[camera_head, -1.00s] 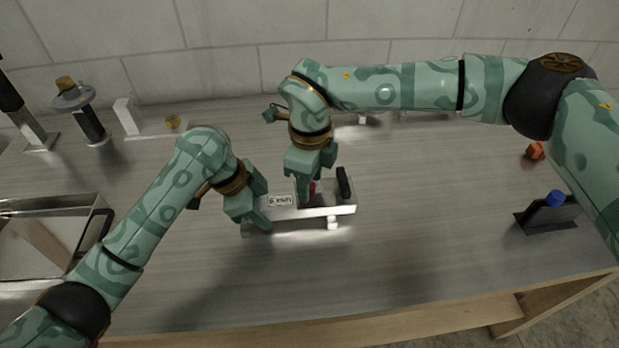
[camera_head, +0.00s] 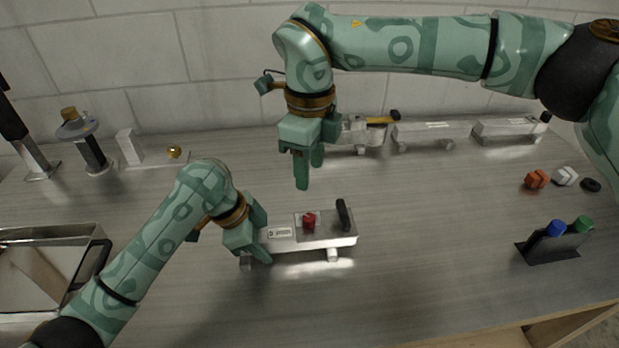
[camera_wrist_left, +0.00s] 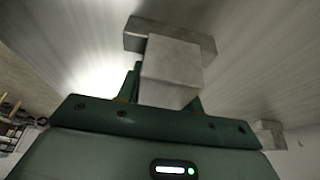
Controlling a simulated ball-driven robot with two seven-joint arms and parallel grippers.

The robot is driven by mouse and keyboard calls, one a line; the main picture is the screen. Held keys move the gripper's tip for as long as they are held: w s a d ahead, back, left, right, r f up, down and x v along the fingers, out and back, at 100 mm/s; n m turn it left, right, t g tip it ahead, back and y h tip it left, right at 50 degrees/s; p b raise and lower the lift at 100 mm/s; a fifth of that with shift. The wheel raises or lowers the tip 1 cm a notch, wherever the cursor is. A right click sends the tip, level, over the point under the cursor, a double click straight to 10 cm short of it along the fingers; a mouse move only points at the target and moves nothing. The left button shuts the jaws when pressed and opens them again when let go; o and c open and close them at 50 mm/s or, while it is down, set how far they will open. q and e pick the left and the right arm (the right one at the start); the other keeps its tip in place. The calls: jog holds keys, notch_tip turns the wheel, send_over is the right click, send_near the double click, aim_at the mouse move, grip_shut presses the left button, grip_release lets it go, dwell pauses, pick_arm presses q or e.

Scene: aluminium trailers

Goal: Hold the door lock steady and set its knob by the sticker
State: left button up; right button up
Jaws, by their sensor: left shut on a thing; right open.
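The door lock (camera_head: 300,241) is a silver trailer-like block lying on the table in the middle of the head view. It has a red knob (camera_head: 309,221) on a plate, a black upright handle (camera_head: 344,216) at its right end and a white sticker (camera_head: 279,233) left of the knob; the sticker's print is too small to read. My left gripper (camera_head: 255,252) is shut on the lock's left end. In the left wrist view the grey metal block (camera_wrist_left: 172,68) sits between its fingers. My right gripper (camera_head: 304,172) is open and empty, above and behind the knob.
Several other silver units, one (camera_head: 430,131) among them, stand along the back. A dark holder (camera_head: 553,245) with blue and green pieces is at right, near an orange block (camera_head: 536,179). A metal tray (camera_head: 50,262) is at left. The table front is clear.

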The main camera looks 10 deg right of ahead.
dwell(0.3)
pick_arm(q)
jog(key=o, duration=1.3)
